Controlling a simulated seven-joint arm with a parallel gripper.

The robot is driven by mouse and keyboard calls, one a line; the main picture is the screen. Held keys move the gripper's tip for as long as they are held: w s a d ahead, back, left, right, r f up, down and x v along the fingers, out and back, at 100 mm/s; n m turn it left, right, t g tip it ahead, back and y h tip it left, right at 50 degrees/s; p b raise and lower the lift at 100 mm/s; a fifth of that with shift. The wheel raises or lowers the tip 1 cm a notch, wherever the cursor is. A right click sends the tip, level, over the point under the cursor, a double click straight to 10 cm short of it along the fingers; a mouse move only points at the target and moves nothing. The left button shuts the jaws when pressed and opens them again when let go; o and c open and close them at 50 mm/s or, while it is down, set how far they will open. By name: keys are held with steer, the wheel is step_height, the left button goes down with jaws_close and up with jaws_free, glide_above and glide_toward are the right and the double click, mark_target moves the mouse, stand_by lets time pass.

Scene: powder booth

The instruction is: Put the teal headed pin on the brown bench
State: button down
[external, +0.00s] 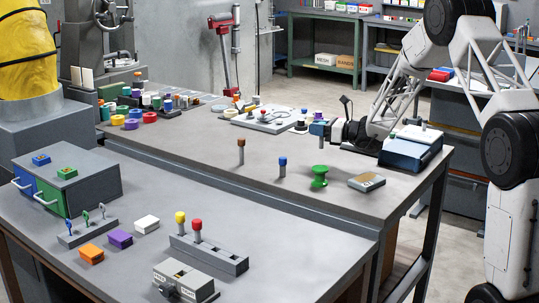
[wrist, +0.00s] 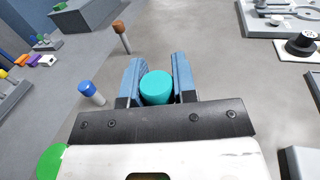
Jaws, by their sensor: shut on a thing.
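The teal headed pin (wrist: 156,87) is between the two blue fingers of my gripper (wrist: 158,80) in the wrist view, its round head facing the camera. Its shaft is hidden there. In the external view my gripper (external: 319,128) is low over the grey top of the farther bench (external: 205,140), and the pin is too small to make out clearly. Whether the pin touches the surface cannot be told. Both bench tops look grey. Brown shows at the legs of the nearer bench (external: 8,262), so which one is the brown bench is unclear.
A brown-headed pin (external: 240,150), a blue-headed pin (external: 283,165) and a green spool-shaped piece (external: 319,176) stand on the farther bench. The nearer bench holds drawers (external: 68,180), coloured blocks and a rack (external: 210,253) with two pins. Its front right is clear.

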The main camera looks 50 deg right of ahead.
steer(key=w+d+f, duration=0.1)
steer(key=w+d, duration=0.5)
steer(key=w, duration=0.5)
steer(key=shift+d, duration=0.35)
steer(key=shift+f, duration=0.1)
steer(key=shift+f, duration=1.75)
steer(key=shift+f, duration=0.1)
steer(key=c, duration=0.9)
jaws_free()
